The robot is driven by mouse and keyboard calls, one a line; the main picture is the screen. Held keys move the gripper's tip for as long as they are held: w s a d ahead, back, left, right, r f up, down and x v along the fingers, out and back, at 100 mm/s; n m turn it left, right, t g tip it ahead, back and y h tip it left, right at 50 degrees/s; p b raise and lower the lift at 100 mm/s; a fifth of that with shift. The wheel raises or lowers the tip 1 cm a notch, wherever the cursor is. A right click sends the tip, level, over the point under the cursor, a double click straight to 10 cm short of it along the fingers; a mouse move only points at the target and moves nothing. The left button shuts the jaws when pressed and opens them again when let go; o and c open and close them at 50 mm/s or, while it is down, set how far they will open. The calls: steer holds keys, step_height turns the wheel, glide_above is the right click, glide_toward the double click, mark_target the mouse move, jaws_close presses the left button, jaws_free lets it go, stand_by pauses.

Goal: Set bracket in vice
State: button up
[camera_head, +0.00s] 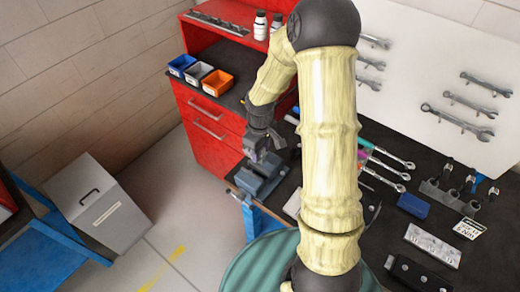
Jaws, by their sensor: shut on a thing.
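My gripper (255,152) is at the end of my arm, directly above the blue-grey vice (268,184) at the left front corner of the dark workbench. It is shut on a small greyish piece, which I take to be the bracket. The piece is close to the vice jaws and mostly hidden by my fingers. I cannot tell whether it sits between the jaws or just above them.
A red tool cabinet (212,150) with blue, white and orange bins (217,82) stands behind the vice. Ratchets (385,168), a blue box (413,206) and a socket rack (450,196) lie on the bench at right. A grey bin (97,212) stands on the floor at left.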

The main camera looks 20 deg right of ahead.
mark_target(261, 163)
steer(key=shift+f+b, duration=2.4)
steer(key=shift+f, duration=0.65)
steer(key=shift+s, duration=0.1)
steer(key=shift+f+b, duration=0.85)
steer(key=shift+f, duration=0.45)
steer(key=shift+s+f, duration=0.1)
steer(key=shift+f, duration=0.05)
steer(key=shift+f+b, duration=0.6)
steer(key=o, duration=1.2)
steer(key=shift+r, duration=0.15)
step_height(261, 163, up, 17)
steer(key=shift+r+b, duration=0.1)
steer(key=shift+b, duration=1.1)
